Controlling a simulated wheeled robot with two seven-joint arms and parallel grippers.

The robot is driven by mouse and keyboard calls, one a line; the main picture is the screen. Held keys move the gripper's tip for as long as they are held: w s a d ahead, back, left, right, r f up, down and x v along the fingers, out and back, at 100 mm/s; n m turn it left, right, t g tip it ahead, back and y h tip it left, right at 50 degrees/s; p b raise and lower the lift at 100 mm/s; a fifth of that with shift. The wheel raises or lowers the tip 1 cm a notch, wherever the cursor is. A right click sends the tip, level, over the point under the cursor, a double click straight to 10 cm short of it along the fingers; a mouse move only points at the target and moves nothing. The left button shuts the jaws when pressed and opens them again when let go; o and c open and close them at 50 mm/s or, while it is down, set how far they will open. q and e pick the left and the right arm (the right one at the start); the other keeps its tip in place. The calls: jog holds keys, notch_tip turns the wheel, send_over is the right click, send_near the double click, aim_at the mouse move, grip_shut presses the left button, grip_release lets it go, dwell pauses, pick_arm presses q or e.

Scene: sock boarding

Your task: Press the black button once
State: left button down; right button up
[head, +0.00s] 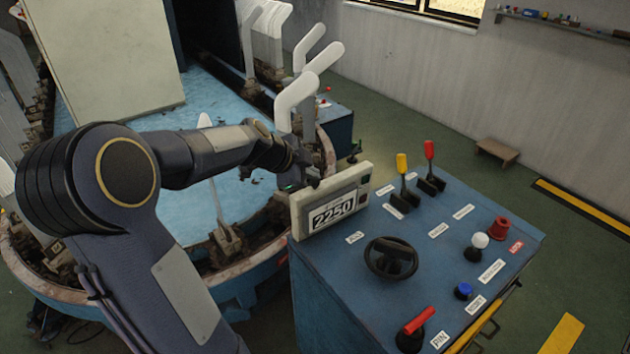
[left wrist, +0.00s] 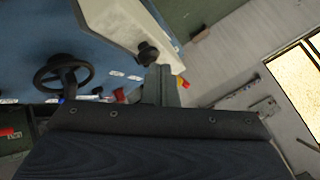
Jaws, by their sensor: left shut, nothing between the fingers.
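The cream counter box (head: 345,196) stands at the back left of the blue control desk, its display reading 2250. In the left wrist view a round black button (left wrist: 148,53) sticks out from the cream box (left wrist: 115,22). In the head view the button cannot be told apart from the dark gripper. My left gripper (head: 308,172) is at the far upper edge of the counter box. In the left wrist view its shut fingers (left wrist: 162,75) lie just below and right of the button. I cannot tell whether they touch it. My right gripper is out of view.
The desk (head: 430,240) carries a black handwheel (head: 391,258), yellow (head: 402,163) and red (head: 429,151) levers, a white knob (head: 480,240), a blue button (head: 463,291) and a red-handled lever (head: 419,320). White sock boards (head: 297,92) stand upright behind the gripper.

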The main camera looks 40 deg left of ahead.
aim_at(311, 184)
pick_arm(q)
jog(key=shift+f+b, duration=0.35)
jog(key=shift+b, duration=0.05)
jog(key=shift+r, duration=0.1)
dwell(0.5)
jog(key=shift+r+p, duration=0.4)
jog(key=shift+r, duration=0.6)
jog(key=shift+r+p, duration=1.25)
jog(key=shift+r, duration=1.3)
